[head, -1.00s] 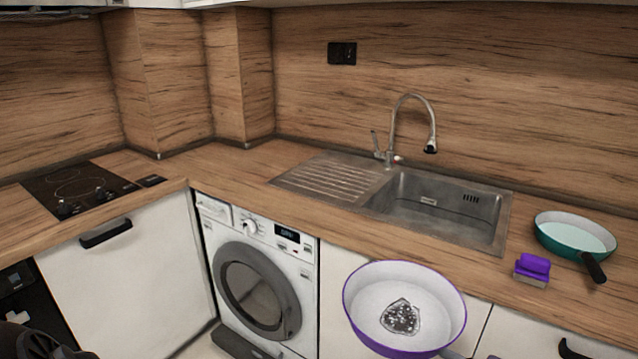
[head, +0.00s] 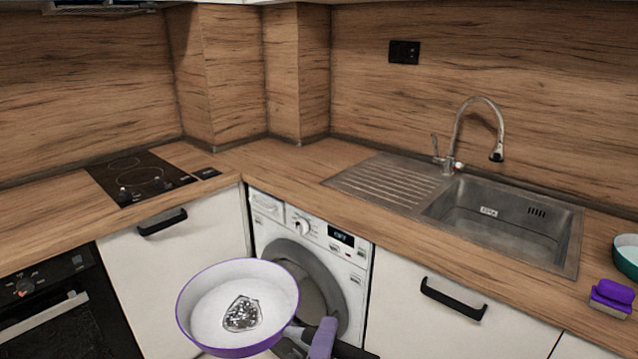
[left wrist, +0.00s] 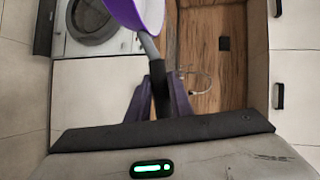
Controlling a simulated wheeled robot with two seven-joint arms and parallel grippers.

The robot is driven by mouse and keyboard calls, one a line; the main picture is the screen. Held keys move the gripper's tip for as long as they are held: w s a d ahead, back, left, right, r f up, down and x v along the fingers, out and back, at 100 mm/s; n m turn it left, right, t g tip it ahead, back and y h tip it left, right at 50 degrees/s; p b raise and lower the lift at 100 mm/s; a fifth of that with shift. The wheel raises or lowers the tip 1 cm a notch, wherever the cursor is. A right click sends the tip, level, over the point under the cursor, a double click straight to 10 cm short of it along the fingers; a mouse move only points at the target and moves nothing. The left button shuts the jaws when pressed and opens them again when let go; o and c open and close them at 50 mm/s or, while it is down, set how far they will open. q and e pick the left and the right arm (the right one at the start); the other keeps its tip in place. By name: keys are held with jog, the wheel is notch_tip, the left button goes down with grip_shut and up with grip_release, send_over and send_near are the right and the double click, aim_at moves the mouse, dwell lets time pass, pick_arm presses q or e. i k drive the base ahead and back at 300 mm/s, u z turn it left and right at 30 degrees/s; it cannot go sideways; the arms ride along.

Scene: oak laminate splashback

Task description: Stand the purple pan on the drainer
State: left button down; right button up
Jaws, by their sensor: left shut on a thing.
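The purple pan (head: 207,303) has a white inside with a dark speckled patch in its middle. It is in the air in front of the washing machine, below counter height, its open side up. My left gripper (head: 318,340) is shut on the pan's handle, at the pan's right. In the left wrist view, the purple fingers (left wrist: 160,95) clasp the dark handle, and part of the purple pan (left wrist: 150,14) shows at the top. The drainer (head: 385,187) is the ribbed steel area left of the sink bowl, bare, above and right of the pan. My right gripper is out of view.
The sink bowl (head: 500,222) and tap (head: 452,150) are right of the drainer. A purple sponge (head: 612,297) and a teal pan (head: 627,258) are at the right edge. A hob (head: 140,177) is at left. The counter front (head: 300,200) is clear.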

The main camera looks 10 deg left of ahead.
aim_at(395, 194)
jog(key=u, duration=0.1)
jog(key=i, duration=1.2)
jog(key=z, duration=1.55)
